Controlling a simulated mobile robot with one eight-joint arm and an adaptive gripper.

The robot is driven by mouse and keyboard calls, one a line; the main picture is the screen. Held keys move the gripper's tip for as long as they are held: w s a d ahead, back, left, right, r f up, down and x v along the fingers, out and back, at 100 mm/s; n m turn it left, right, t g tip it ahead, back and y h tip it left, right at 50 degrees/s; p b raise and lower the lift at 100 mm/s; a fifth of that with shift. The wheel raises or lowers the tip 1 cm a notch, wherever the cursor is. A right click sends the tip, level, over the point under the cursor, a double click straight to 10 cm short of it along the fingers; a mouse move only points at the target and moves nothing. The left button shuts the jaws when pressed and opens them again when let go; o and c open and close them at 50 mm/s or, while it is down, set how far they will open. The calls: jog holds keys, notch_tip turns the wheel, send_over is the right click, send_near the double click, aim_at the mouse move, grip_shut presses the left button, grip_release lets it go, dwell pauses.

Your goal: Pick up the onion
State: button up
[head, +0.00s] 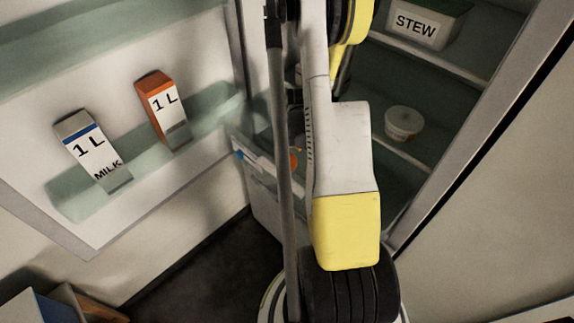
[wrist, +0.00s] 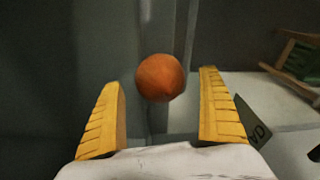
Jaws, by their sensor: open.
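The onion (wrist: 160,77) is a round orange-brown thing in the upper middle of the wrist view. It shows just beyond and between the fingertips of my gripper (wrist: 160,90). My gripper is open, with one yellow ridged finger on each side and nothing held between them. In the head view a small orange patch (head: 293,160), likely the onion, shows beside my arm inside the fridge. My arm hides most of that spot and the gripper itself.
The open fridge door (head: 190,205) at the left holds a milk carton (head: 92,150) and an orange-topped carton (head: 163,110). Fridge shelves at the right hold a stew box (head: 425,25) and a small white tub (head: 403,123). A fridge side wall edge (head: 480,130) stands right of my arm.

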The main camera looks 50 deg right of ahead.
notch_tip(320, 180, down, 2)
jog(key=shift+w+f, duration=0.15)
jog(key=c, duration=1.4)
jog(key=shift+r, duration=0.25)
